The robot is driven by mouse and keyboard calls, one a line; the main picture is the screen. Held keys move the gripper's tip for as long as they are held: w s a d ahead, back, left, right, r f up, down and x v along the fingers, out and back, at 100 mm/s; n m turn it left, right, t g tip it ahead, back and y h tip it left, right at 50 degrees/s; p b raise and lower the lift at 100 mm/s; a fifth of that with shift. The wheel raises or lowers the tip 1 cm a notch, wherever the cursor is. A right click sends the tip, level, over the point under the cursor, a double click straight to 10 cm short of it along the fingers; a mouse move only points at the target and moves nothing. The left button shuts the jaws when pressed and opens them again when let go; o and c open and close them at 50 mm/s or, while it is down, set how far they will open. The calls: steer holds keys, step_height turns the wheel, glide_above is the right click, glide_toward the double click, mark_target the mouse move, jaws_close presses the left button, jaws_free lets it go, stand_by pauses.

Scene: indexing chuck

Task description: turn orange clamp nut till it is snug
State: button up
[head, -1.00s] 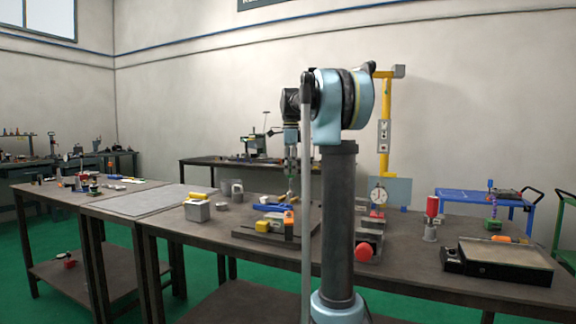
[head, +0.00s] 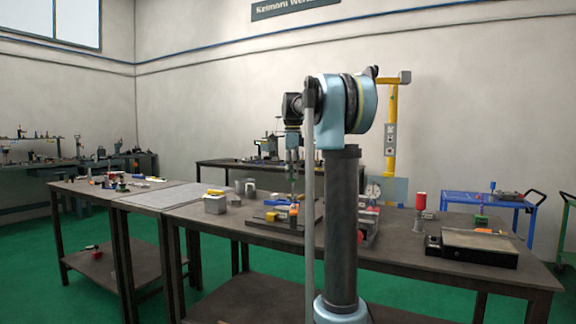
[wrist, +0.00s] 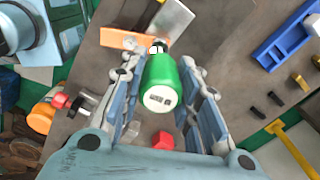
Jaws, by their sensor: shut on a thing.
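In the wrist view a green cylinder (wrist: 160,88) with a pale marked end stands between the fingers of my gripper (wrist: 159,68). The fingers are shut on it, and its far end has a small dark and white tip. An orange block (wrist: 120,39) lies just beyond that tip, beside a grey metal plate; whether the tip touches it is unclear. I cannot tell surely whether this block is the orange clamp nut. In the head view my gripper (head: 292,158) points down over the bench fixture, too small to show the contact.
A blue bracket (wrist: 285,38) and several bolts lie at the right in the wrist view.

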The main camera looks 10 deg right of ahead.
steer(key=shift+a, duration=0.1)
steer(key=s+r+n, duration=0.4)
steer(key=s+n, duration=0.1)
steer(key=n, duration=0.1)
steer(key=shift+s+f, duration=0.1)
steer(key=shift+f, duration=2.5)
stand_by(0.5)
